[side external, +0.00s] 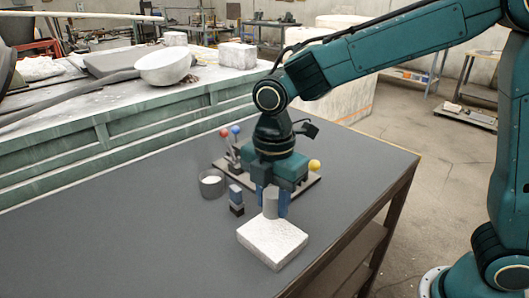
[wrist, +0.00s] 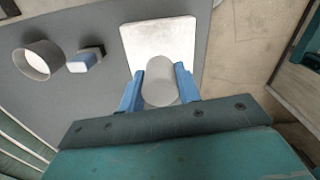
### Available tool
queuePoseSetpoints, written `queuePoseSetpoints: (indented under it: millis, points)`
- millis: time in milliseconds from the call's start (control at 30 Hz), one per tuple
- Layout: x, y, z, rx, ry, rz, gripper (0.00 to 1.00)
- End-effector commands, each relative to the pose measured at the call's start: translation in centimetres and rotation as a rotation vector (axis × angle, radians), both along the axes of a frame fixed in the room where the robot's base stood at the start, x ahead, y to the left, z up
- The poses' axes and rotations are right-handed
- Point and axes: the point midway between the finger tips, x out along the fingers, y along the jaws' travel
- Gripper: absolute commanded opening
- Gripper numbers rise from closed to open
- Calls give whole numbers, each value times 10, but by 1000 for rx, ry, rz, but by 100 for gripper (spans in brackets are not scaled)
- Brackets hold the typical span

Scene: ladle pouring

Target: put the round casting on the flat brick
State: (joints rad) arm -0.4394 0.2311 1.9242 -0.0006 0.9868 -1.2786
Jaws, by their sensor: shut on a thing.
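The round casting (side external: 270,206) is a grey upright cylinder. My gripper (side external: 272,203) is shut on it, with a blue finger on either side. In the wrist view the casting (wrist: 161,80) sits between the two blue fingers (wrist: 160,90). The flat brick (side external: 272,244) is a pale, rough, square slab on the dark table. The casting's lower end is at the brick's far edge in the side view; I cannot tell whether it touches. In the wrist view the brick (wrist: 152,40) shows beyond the casting, which hides part of it.
A grey open cup (side external: 211,183) and a small blue-and-dark block (side external: 236,197) stand left of my gripper. Behind it is a dark rack (side external: 224,166) with red, blue and yellow balls. The table's right edge is close to the brick. The table's left front is clear.

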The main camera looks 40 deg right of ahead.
Motion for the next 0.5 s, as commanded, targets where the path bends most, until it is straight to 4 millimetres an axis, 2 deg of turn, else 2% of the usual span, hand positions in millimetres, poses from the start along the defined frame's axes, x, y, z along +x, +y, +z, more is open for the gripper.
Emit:
queuePoseSetpoints:
  millis: [367,500]
  points:
    - [0,0,-11,0,1,0,7]
    - [-1,0,-24,-1,3,0,7]
